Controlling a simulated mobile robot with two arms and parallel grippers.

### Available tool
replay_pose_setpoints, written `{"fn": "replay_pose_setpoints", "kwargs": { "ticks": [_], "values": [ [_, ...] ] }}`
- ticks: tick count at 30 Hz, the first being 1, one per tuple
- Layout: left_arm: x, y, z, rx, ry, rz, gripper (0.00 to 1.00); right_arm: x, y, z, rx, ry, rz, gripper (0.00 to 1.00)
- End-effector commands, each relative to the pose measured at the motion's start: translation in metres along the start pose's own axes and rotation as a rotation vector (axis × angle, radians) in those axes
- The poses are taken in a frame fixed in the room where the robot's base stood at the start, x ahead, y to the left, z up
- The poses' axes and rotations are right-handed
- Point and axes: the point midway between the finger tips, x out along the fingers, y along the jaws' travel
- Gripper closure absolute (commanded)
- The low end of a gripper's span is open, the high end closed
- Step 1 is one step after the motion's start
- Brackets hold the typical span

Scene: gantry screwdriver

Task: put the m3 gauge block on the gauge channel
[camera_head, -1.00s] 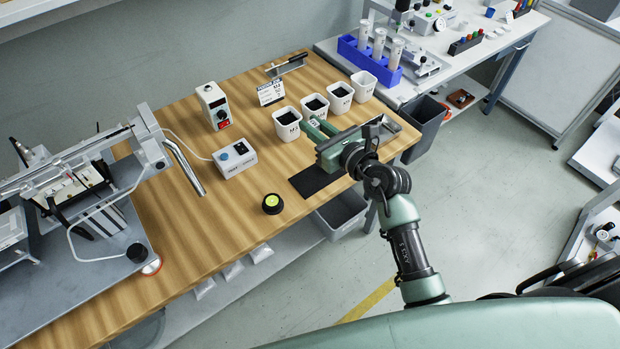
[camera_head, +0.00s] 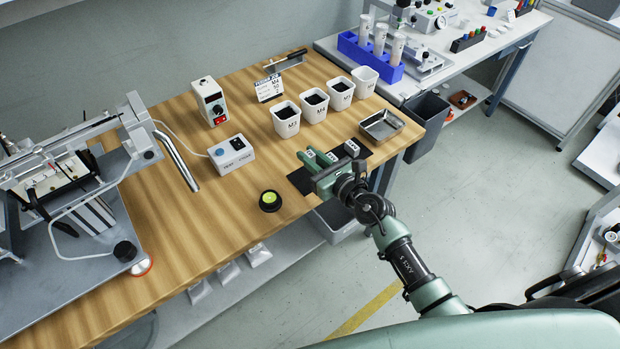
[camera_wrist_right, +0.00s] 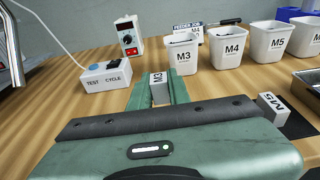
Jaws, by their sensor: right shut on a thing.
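My right gripper (camera_head: 313,157) is over the left part of a black mat (camera_head: 297,181) at the table's front edge. It is shut on the M3 gauge block (camera_wrist_right: 158,88), whose label shows between the fingers in the right wrist view. I cannot tell whether the block touches the mat. An M5 block (camera_wrist_right: 272,107) stands to its right; it also shows in the head view (camera_head: 351,148). A bar-shaped fixture (camera_head: 285,63) lies at the table's back edge, behind a card; I cannot tell whether it is the gauge channel. My left gripper is not in view.
Labelled white bins (camera_head: 287,120) stand in a row behind the mat. A metal tray (camera_head: 381,126) is to the right.

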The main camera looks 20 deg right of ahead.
Motion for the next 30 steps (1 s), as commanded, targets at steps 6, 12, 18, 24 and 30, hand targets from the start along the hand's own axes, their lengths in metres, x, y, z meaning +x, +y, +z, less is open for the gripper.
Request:
{"fn": "replay_pose_setpoints", "kwargs": {
  "ticks": [6, 12, 18, 24, 30],
  "values": [
    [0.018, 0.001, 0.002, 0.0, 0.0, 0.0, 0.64, 0.004, -0.001, -0.024, -0.001, -0.002, 0.0, 1.0],
    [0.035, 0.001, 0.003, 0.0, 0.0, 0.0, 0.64, 0.008, -0.001, -0.048, -0.003, 0.0, 0.0, 1.0],
    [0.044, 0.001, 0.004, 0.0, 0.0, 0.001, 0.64, 0.01, -0.001, -0.062, -0.001, -0.002, 0.0, 1.0],
    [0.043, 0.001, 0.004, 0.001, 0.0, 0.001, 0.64, 0.01, 0.0, -0.061, 0.0, -0.002, 0.0, 1.0],
    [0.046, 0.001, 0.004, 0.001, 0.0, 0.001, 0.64, 0.01, 0.0, -0.065, 0.0, -0.001, 0.0, 0.66]
  ]
}}
